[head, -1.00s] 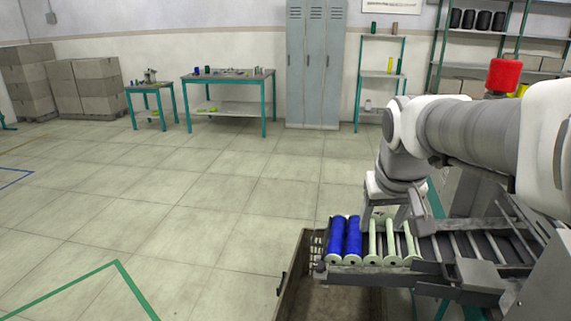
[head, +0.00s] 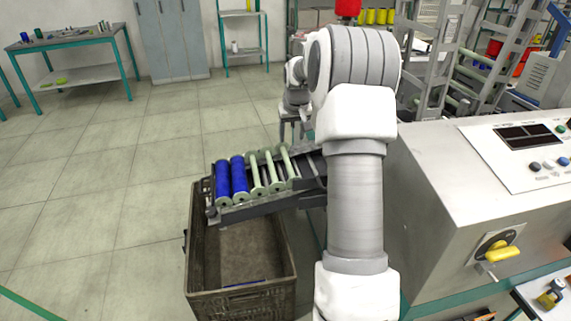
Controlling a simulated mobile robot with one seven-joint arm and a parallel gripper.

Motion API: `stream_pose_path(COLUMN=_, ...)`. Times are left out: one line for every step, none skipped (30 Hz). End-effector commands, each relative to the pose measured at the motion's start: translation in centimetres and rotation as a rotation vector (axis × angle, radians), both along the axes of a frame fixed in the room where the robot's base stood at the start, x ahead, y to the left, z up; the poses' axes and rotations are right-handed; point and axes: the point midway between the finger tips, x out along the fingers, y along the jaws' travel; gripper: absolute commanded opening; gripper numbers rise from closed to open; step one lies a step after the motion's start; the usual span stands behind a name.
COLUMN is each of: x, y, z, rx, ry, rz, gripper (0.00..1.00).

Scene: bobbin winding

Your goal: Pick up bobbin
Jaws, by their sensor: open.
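Two blue-wound bobbins, the outer one (head: 222,182) and its neighbour (head: 239,178), lie side by side at the left end of a sloping rack (head: 262,207) in the head view. Several bare pale-green bobbins (head: 257,178) lie in a row to their right on the same rack. My gripper (head: 291,137) points down at the back right of the row, beyond the pale-green bobbins. It is open and seems to hold nothing. Its fingertips are small and partly hidden, so I cannot tell how close they are to the nearest bobbin. My arm hides the rack's right part.
A dark open crate (head: 198,275) stands on the floor under the rack's left end, with a little blue at its bottom. A grey machine (head: 440,215) with a control panel fills the right. A table (head: 75,40) stands far back left. The floor at left is clear.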

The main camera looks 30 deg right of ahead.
Motion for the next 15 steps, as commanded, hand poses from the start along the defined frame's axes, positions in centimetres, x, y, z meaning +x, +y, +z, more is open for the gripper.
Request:
stream_pose_path(x=0.2, y=-0.4, z=-0.4, rx=0.003, ry=-0.001, rz=-0.004, gripper=0.61)
stream_pose_path(x=0.3, y=-0.6, z=-0.7, rx=0.003, ry=-0.001, rz=-0.006, gripper=0.61)
stream_pose_path(x=0.4, y=-0.8, z=-1.0, rx=0.004, ry=-0.002, rz=-0.008, gripper=0.61)
stream_pose_path(x=0.5, y=-0.9, z=-1.3, rx=0.004, ry=-0.002, rz=-0.009, gripper=0.61)
stream_pose_path(x=0.6, y=-1.0, z=-1.7, rx=0.006, ry=-0.001, rz=-0.009, gripper=0.61)
stream_pose_path(x=0.8, y=-1.0, z=-2.3, rx=0.006, ry=0.000, rz=-0.009, gripper=0.61)
stream_pose_path(x=1.0, y=-1.1, z=-2.9, rx=0.006, ry=0.000, rz=-0.009, gripper=0.61)
stream_pose_path(x=1.2, y=-1.2, z=-3.4, rx=0.006, ry=0.001, rz=-0.008, gripper=0.61)
stream_pose_path(x=1.5, y=-1.3, z=-4.3, rx=0.006, ry=0.002, rz=-0.008, gripper=0.61)
stream_pose_path(x=1.8, y=-1.4, z=-4.9, rx=0.006, ry=0.000, rz=-0.008, gripper=0.61)
stream_pose_path(x=2.0, y=-1.5, z=-5.5, rx=0.006, ry=0.000, rz=-0.008, gripper=0.61)
stream_pose_path(x=2.3, y=-1.6, z=-6.3, rx=0.007, ry=0.000, rz=-0.008, gripper=0.61)
stream_pose_path(x=2.5, y=-1.7, z=-7.0, rx=0.007, ry=0.000, rz=-0.008, gripper=0.61)
stream_pose_path(x=2.8, y=-1.7, z=-7.6, rx=0.007, ry=0.000, rz=-0.008, gripper=0.61)
stream_pose_path(x=3.1, y=-1.9, z=-8.4, rx=0.006, ry=0.000, rz=-0.007, gripper=0.61)
